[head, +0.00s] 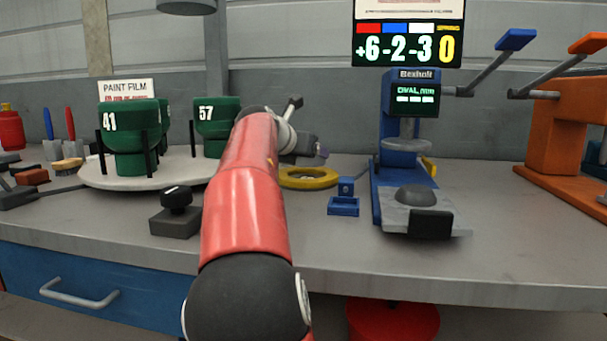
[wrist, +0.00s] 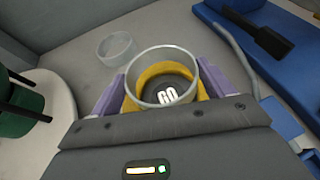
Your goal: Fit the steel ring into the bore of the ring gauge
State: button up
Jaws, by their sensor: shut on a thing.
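The steel ring (wrist: 131,84) is a thin grey band gripped between the purple fingers of my gripper (wrist: 163,80) in the wrist view. Behind and below it is the yellow ring gauge, with its GO mark (wrist: 167,95) seen through the ring. In the head view the yellow ring gauge (head: 308,185) lies flat on the bench, just below and in front of my gripper (head: 318,152). The held ring cannot be made out there. The ring appears over the gauge, but its exact height and whether its lower edge is in the bore cannot be told.
A second thin ring (wrist: 116,46) lies on the bench beyond the gripper in the wrist view. A small blue stand (head: 344,206) and the blue press (head: 379,205) stand right of the gauge. The white turntable (head: 105,178) with green cups is at left.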

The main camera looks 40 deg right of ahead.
aim_at(299, 164)
jog(key=shift+f+b, duration=0.7)
jog(key=shift+f, duration=1.15)
jog(key=shift+f, duration=0.15)
jog(key=o, duration=1.1)
jog(key=b+v, duration=0.1)
jog(key=v, duration=1.1)
jog(key=shift+b, duration=0.35)
